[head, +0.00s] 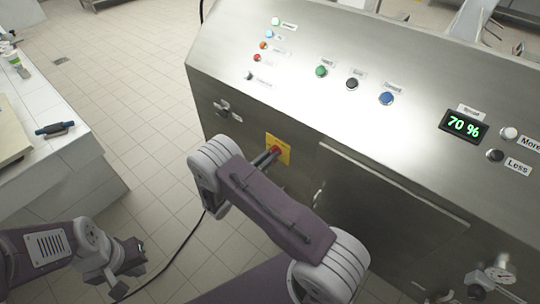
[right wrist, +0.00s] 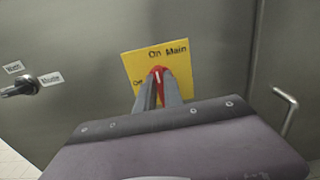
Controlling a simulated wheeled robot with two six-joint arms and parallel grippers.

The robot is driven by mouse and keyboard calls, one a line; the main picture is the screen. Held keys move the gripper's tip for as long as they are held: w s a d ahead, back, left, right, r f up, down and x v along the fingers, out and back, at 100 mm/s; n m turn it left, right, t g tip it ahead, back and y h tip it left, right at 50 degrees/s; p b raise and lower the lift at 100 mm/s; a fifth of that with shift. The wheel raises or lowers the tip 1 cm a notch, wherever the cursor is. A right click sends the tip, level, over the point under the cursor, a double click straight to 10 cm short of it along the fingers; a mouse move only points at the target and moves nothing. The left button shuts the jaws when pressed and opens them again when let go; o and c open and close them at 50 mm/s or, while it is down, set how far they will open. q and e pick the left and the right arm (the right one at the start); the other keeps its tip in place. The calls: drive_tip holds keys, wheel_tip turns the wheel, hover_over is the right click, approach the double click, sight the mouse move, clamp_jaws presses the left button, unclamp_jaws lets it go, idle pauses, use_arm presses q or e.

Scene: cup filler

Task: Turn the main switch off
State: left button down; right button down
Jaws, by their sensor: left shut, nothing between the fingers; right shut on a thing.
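The main switch is a red knob (right wrist: 158,73) on a yellow plate (right wrist: 140,58) on the machine's front panel. The plate reads "On", "Main" and, partly covered, "Off" at the left. The plate also shows in the head view (head: 284,143). My right gripper (right wrist: 158,88) is shut on the red knob, its fingers pointing straight at the panel and covering the plate's lower part. The knob's white mark points up, tilted slightly. My left gripper (head: 138,250) is shut and empty, low at the left, away from the machine.
The machine's sloped top holds several buttons and lights, with a green "70 %" display (head: 464,126). A black-handled selector (right wrist: 20,88) sits left of the switch. A door handle (right wrist: 284,112) stands out at the right. A white counter (head: 75,150) is at the left, with open tiled floor between.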

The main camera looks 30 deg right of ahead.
drive_tip(key=shift+n, duration=0.3)
drive_tip(key=n+p, duration=0.1)
drive_tip(key=n, duration=0.4)
drive_tip(key=n+p, duration=0.1)
drive_tip(key=n, duration=0.5)
drive_tip(key=n+p, duration=0.1)
drive_tip(key=n, duration=0.5)
drive_tip(key=shift+w+a+f, duration=0.1)
drive_tip(key=shift+w+f, duration=0.15)
drive_tip(key=shift+n, duration=0.3)
drive_tip(key=c, duration=1.5)
unclamp_jaws()
drive_tip(key=shift+o, duration=0.2)
